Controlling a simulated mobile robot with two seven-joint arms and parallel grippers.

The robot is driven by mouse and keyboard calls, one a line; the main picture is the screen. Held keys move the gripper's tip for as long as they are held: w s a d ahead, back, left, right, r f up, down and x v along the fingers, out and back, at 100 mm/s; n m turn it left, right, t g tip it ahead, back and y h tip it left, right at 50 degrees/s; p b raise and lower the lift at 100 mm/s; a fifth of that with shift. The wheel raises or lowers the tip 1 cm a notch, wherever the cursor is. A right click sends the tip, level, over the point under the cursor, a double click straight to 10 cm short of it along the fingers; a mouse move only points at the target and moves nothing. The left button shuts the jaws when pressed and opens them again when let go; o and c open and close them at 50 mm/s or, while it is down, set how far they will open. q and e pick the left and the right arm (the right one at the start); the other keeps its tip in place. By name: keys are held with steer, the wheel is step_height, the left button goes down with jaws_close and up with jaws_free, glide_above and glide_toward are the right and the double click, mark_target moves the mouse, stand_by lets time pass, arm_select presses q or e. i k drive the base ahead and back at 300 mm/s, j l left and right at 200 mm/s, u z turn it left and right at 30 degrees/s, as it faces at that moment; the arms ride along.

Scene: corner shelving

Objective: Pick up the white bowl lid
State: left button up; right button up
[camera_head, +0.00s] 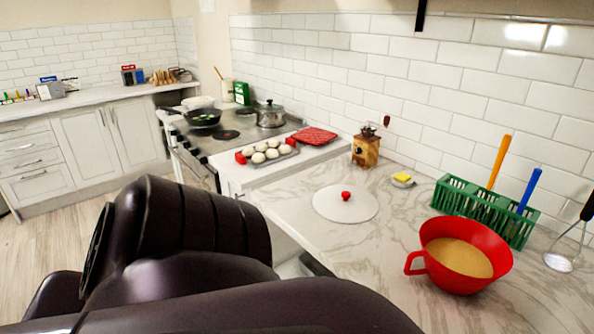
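The white bowl lid (330,206) lies flat on the marble counter, a round white disc with a small red knob on top. It is left of the red bowl (475,236), which has a handle and holds a tan liquid or batter. The lid is fully visible and nothing touches it from above. A dark arm of mine fills the lower left of the view, below and left of the lid. Neither of my grippers is in view.
A green rack (452,197) stands behind the red bowl. A wooden grinder (366,150) and a small yellow-topped dish (402,180) sit behind the lid. A tray of white dough balls (272,148) is at left, by the stove. Marble counter (365,236) between lid and bowl is clear.

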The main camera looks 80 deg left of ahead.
mark_target(345, 204)
steer(key=u, duration=2.05)
steer(key=i+j+z, duration=0.1)
steer(key=i+j, duration=0.15)
steer(key=j, duration=0.25)
steer(key=i+j+z, duration=0.1)
steer(key=j, duration=0.45)
steer(key=i+j+z, duration=0.1)
steer(key=i+j, duration=0.2)
steer(key=j, duration=0.25)
steer(key=i+j+z, duration=0.1)
steer(key=j, duration=0.45)
steer(key=i+j+z, duration=0.1)
steer(key=j, duration=0.5)
steer(key=i+j+z, duration=0.1)
steer(key=i+j, duration=0.15)
steer(key=j, duration=0.35)
steer(key=i+j+z, duration=0.1)
steer(key=j, duration=0.45)
steer(key=i+j+z, duration=0.1)
steer(key=j, duration=0.5)
